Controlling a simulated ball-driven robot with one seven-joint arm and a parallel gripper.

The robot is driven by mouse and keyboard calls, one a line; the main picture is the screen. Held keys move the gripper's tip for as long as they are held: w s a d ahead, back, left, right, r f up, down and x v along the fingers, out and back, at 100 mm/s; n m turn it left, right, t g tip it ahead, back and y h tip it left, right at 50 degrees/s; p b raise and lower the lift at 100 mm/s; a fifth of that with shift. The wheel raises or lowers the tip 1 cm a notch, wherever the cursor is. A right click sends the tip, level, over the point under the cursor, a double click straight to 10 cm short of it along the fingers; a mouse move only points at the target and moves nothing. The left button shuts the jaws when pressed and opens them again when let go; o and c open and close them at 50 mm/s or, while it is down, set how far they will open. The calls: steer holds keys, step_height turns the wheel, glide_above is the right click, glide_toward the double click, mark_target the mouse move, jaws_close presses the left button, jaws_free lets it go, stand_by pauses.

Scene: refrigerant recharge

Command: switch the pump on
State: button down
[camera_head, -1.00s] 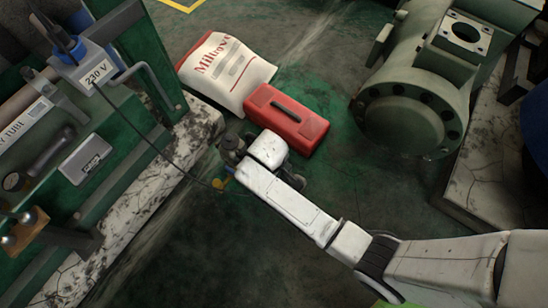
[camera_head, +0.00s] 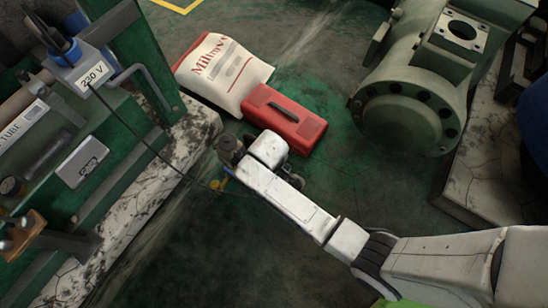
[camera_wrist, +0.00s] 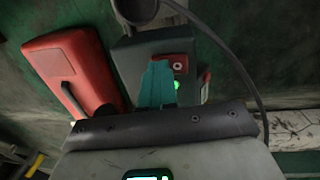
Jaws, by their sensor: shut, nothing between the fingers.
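In the wrist view, my gripper (camera_wrist: 158,88) has its teal fingers together in front of a dark grey boxy unit (camera_wrist: 127,58), which looks like the pump. A dark red panel with a small round pale-red mark (camera_wrist: 195,63) is on its face, just right of the fingertips. A green light (camera_wrist: 177,85) glows beside the fingers. I cannot tell whether the fingertips touch the panel, and the fingers cover part of it. In the head view my wrist hides the fingers and most of the unit.
A red case (camera_head: 284,118) lies beside the unit and also shows in the wrist view (camera_wrist: 75,70). A white sack (camera_head: 222,72) is behind it. A black cable runs from the 230 V box (camera_head: 88,72) on the green bench. A large green machine (camera_head: 415,100) stands right.

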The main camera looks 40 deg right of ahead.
steer(key=shift+s+a+p, duration=0.3)
steer(key=shift+a+p, duration=0.2)
steer(key=shift+a, duration=0.2)
steer(key=shift+r, duration=0.15)
steer(key=shift+r+p, duration=0.6)
steer(key=shift+p, duration=0.15)
step_height(320, 180, up, 12)
steer(key=a+p, duration=0.2)
steer(key=p, duration=0.6)
steer(key=shift+s+r, duration=0.25)
steer(key=shift+s, duration=0.05)
